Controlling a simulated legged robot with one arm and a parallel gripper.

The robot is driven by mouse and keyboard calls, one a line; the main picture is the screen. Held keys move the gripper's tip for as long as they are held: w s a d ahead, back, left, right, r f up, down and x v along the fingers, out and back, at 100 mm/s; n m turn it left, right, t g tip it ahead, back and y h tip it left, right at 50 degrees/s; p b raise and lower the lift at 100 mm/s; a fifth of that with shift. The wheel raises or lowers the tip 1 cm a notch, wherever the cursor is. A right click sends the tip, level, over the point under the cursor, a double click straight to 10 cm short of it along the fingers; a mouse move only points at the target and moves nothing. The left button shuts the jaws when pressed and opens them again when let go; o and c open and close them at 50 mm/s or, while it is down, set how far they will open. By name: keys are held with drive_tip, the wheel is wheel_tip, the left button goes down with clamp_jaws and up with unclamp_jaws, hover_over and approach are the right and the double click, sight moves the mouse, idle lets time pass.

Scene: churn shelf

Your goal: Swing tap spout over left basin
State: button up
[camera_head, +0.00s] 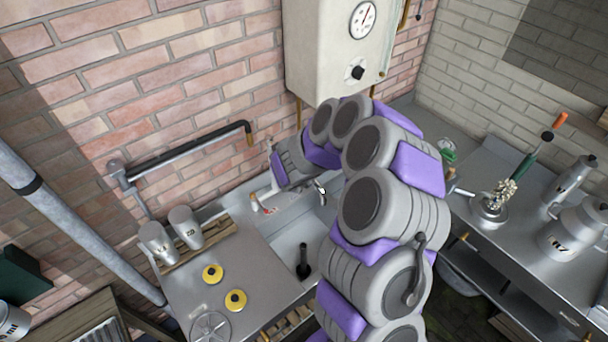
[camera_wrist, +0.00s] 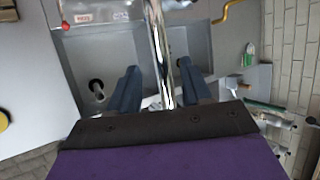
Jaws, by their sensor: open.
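The chrome tap spout (camera_wrist: 159,45) runs down the middle of the wrist view, between the two dark fingers of my open gripper (camera_wrist: 158,72). I cannot tell whether either finger touches it. The left basin (camera_wrist: 85,60), with its dark round drain, lies left of the spout. The right basin (camera_wrist: 198,42) lies to the right, partly covered by the right finger. In the head view a chrome part of the tap (camera_head: 320,189) shows beside my arm, and the left basin (camera_head: 285,242) holds a dark upright pipe. My fingertips are hard to make out there.
A black-wrapped pipe (camera_head: 190,150) runs along the brick wall. A white boiler (camera_head: 335,50) hangs above. A bench with a kettle (camera_head: 575,230) stands at the right.

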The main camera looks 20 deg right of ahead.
drive_tip(key=v, duration=1.5)
drive_tip(key=shift+w+a, duration=0.1)
drive_tip(key=shift+w, duration=0.05)
